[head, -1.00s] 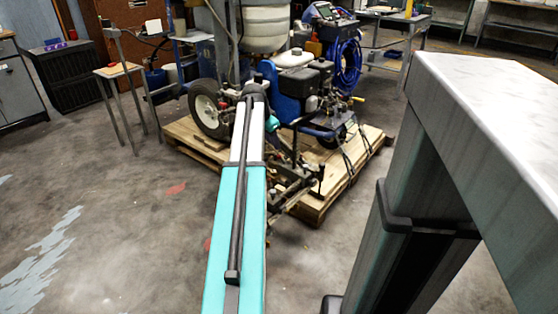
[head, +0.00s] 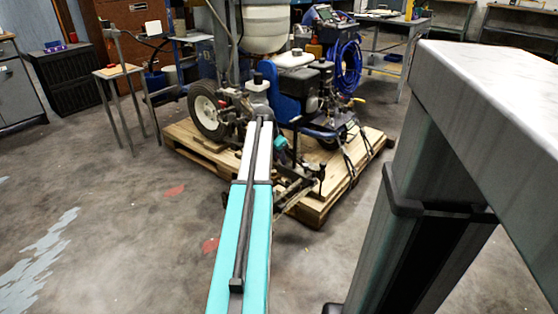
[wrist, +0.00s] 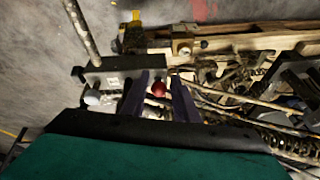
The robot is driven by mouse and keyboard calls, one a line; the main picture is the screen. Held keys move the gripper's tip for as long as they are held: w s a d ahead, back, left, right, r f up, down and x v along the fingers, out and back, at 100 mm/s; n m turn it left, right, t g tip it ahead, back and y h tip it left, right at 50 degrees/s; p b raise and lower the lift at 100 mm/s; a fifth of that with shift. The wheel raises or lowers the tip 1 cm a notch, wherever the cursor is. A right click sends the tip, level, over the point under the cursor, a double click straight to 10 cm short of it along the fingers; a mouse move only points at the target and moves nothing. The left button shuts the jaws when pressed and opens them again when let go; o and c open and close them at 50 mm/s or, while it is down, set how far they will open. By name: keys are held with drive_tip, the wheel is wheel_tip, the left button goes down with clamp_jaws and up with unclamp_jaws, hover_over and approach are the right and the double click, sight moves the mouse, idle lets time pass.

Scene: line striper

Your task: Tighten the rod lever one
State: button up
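The line striper (head: 290,95) stands on a wooden pallet, with its frame and linkage low at the front. In the wrist view, my gripper (wrist: 159,80) shows two dark fingers that are apart, with a red knob (wrist: 158,89) showing between them. I cannot tell whether either finger touches it. A pale grey knob (wrist: 92,98) sits to the left, and a long rod (wrist: 82,32) rises from a dark bracket (wrist: 115,78). Which part is rod lever one is not clear. In the head view, my arm hides most of the gripper.
The pallet (head: 308,208) edge lies under the machine's front. In the wrist view, cables and a coiled spring (wrist: 285,145) crowd the right side. A grey-topped table (head: 500,100) stands close at the right.

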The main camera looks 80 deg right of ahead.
drive_tip(key=shift+f, duration=0.1)
clamp_jaws()
drive_tip(key=shift+w, duration=0.1)
